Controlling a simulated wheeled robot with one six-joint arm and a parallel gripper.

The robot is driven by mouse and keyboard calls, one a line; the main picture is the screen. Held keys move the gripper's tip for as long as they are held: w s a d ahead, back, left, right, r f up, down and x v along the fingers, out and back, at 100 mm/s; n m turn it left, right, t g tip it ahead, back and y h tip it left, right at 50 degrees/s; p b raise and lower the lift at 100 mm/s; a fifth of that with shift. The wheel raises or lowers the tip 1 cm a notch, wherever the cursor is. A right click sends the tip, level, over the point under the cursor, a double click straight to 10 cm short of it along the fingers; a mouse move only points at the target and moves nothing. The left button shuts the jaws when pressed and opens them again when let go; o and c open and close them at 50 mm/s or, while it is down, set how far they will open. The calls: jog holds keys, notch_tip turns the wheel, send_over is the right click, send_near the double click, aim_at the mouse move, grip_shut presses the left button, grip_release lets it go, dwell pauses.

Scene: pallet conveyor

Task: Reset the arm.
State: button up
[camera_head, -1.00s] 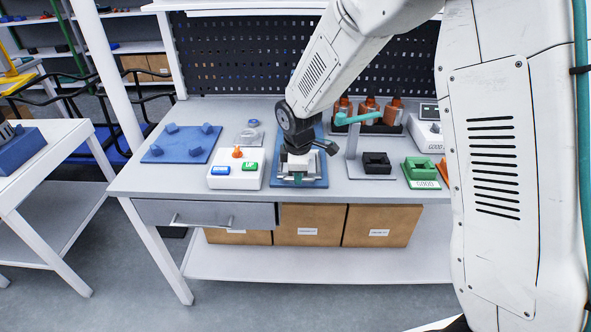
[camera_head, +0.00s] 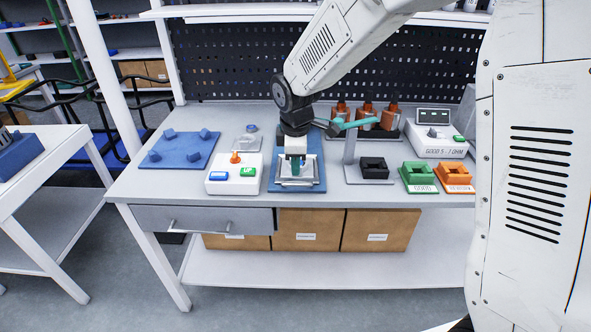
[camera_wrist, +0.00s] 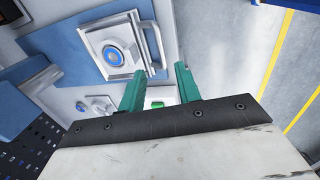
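My gripper (camera_head: 294,170) hangs over the blue plate (camera_head: 317,181) with the metal-framed fixture (camera_head: 296,183) on the bench. My arm reaches in from the upper right and bends down at the wrist. Whether the fingertips touch the fixture is hard to tell from the head view.
A white button box (camera_head: 233,187) stands left of the fixture, and a blue pegged plate (camera_head: 178,149) farther left. To the right are a black holder (camera_head: 374,170), a green holder (camera_head: 419,178), an orange holder (camera_head: 456,178) and a meter (camera_head: 437,142). A perforated panel (camera_head: 240,60) stands behind.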

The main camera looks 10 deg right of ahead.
jog(key=shift+r, duration=0.3)
jog(key=shift+s, duration=0.1)
jog(key=s+d+r+m, duration=0.4)
jog(key=s+m, duration=0.1)
jog(key=s, duration=0.6)
jog(key=s+d+r+m, duration=0.4)
jog(key=s+r+m, duration=0.1)
jog(key=s, duration=0.6)
jog(key=s+d+r+m, duration=0.4)
jog(key=s+d+m, duration=0.1)
jog(key=s, duration=0.6)
jog(key=shift+r+g, duration=0.2)
jog(key=shift+g, duration=0.2)
